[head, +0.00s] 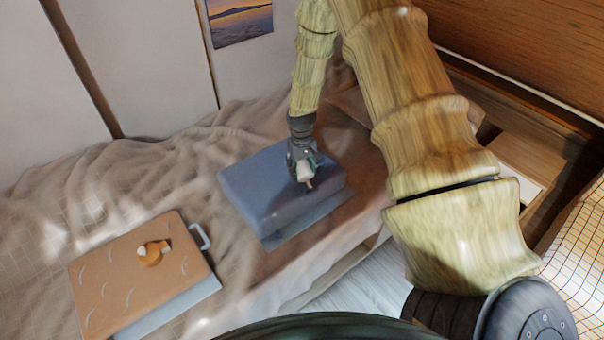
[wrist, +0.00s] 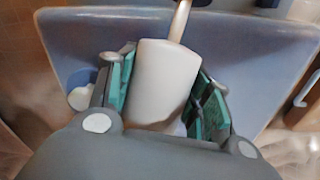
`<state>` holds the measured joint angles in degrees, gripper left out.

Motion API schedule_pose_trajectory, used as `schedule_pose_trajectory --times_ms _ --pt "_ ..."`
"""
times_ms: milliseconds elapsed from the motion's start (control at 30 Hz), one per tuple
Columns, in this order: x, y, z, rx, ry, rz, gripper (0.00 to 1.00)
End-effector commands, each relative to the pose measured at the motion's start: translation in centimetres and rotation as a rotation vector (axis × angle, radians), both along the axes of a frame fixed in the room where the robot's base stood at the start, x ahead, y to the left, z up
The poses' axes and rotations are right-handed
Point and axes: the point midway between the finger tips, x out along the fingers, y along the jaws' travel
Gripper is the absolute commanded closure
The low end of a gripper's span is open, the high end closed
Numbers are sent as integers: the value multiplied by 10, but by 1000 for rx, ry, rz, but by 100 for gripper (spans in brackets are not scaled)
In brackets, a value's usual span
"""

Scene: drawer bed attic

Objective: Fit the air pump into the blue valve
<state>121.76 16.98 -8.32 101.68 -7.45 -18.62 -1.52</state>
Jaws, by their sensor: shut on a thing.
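The white air pump (wrist: 163,80) is held between the teal finger pads of my gripper (wrist: 160,95). Its thin tan nozzle (wrist: 180,20) points away from my gripper. In the head view the pump (head: 304,172) and my gripper (head: 304,160) are over the blue block (head: 258,195). In the wrist view, a round blue fitting that looks like the blue valve (wrist: 80,77) shows left of the fingers, with a white cap (wrist: 82,98) beside it. The nozzle is apart from it. My gripper hides the valve in the head view.
An orange block (head: 110,285) with an orange valve (head: 152,254) and a pale handle (head: 200,236) lies at the left on the rumpled beige bedding (head: 110,195). A wooden drawer edge and pale floor lie to the right.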

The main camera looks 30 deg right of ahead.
Motion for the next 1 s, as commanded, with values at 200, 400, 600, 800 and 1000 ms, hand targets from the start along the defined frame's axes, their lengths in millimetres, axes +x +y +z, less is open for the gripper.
schedule_pose_trajectory --times_ms 200,400,600,800,1000 --pt "-8 6 17 1 1 2 82" --pt "-42 29 21 1 1 2 82" --pt "-81 54 25 0 1 1 82" --pt "-112 74 29 0 1 1 82" --pt "-128 85 32 0 -1 1 82"
